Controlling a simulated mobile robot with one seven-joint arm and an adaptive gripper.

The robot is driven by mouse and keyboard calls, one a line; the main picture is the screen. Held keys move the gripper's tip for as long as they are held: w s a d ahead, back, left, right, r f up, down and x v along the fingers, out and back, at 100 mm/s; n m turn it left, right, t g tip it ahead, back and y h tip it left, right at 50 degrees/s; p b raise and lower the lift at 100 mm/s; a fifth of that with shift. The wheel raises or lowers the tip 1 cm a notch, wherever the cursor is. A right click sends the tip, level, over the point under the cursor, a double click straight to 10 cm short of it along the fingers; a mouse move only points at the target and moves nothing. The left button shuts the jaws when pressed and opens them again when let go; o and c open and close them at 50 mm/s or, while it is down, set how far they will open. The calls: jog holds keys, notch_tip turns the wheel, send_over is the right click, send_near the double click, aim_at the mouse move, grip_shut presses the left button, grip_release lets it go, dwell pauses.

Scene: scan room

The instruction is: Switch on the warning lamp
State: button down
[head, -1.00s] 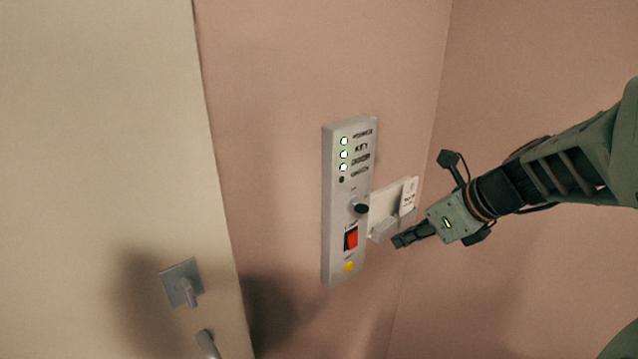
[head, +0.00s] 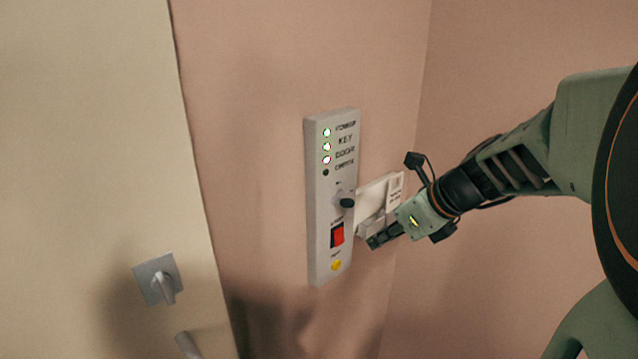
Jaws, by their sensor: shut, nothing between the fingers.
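A tall grey control panel (head: 316,215) is on the pink wall. It has three lit indicator lights (head: 327,146) and a dark fourth one (head: 326,172) in a column, with labels that seem to include KEY and DOOR. Below are a dark-tipped knob or key (head: 347,203), a red rocker switch (head: 338,235) and a yellow button (head: 336,265). I cannot tell the switch's position. No separate warning lamp can be made out. My gripper (head: 374,242) is shut and empty, its tips just right of the red switch, apparently apart from the panel.
A pale holder with a white card (head: 380,194) is beside the panel, close behind my gripper. At the left is a cream door (head: 90,150) with a square plate and thumb-turn (head: 160,280) and a handle (head: 187,345). A wall corner is to the right.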

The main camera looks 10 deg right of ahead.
aim_at(340, 240)
jog(key=w+a+f+b, duration=0.3)
jog(key=w+a+f, duration=0.1)
jog(key=w+f, duration=0.1)
jog(key=shift+w+a+b, duration=0.15)
jog(key=shift+w+b, duration=0.15)
jog(key=shift+w, duration=0.2)
jog(key=shift+a+r, duration=0.1)
jog(key=shift+w, duration=0.2)
jog(key=shift+p, duration=0.45)
jog(key=shift+a+r+p, duration=0.1)
jog(key=shift+r+p, duration=0.65)
